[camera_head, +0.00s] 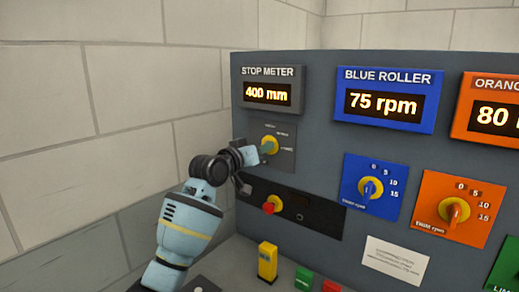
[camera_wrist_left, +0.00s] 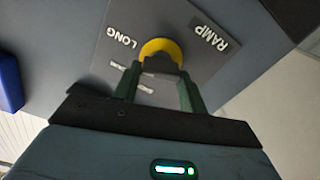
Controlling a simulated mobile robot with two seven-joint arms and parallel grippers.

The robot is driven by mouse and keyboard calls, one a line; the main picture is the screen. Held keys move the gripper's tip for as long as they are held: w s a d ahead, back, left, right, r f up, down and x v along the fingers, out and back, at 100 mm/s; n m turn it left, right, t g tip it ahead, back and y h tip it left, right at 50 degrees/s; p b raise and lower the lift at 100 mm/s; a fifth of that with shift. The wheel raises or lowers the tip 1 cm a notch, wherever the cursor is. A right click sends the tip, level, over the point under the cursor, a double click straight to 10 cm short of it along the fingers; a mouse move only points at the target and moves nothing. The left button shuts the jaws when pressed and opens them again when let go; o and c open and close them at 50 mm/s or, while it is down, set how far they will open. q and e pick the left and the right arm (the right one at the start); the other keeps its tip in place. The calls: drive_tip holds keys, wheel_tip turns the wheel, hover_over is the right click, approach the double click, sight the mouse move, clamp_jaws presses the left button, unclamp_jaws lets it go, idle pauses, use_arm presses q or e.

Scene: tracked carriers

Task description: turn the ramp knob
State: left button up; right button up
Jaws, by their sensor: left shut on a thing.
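The ramp knob (camera_head: 269,142) is yellow with a grey grip. It sits on a small grey plate (camera_head: 287,158) under the stop meter display. In the left wrist view the knob (camera_wrist_left: 160,47) shows at the top, on a plate lettered RAMP and LONG. My left gripper (camera_wrist_left: 158,72) is shut on the knob's grip, one finger on each side. In the head view this gripper (camera_head: 262,149) reaches the plate from the left and hides part of the knob. My right gripper is in neither view.
The stop meter (camera_head: 272,92) reads 400 mm. A red button (camera_head: 272,204) sits just below. A yellow box (camera_head: 267,262) stands in front. A block wall (camera_head: 90,130) is at left.

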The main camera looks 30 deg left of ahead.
use_arm(q)
drive_tip(key=n, duration=1.4)
drive_tip(key=shift+a+f, duration=0.15)
drive_tip(key=shift+f, duration=0.1)
drive_tip(key=shift+n, duration=0.3)
drive_tip(key=o, duration=1)
drive_tip(key=shift+s+a, duration=0.15)
drive_tip(key=shift+s, duration=1.8)
drive_tip(key=shift+s+a, duration=0.15)
drive_tip(key=shift+s, duration=1.8)
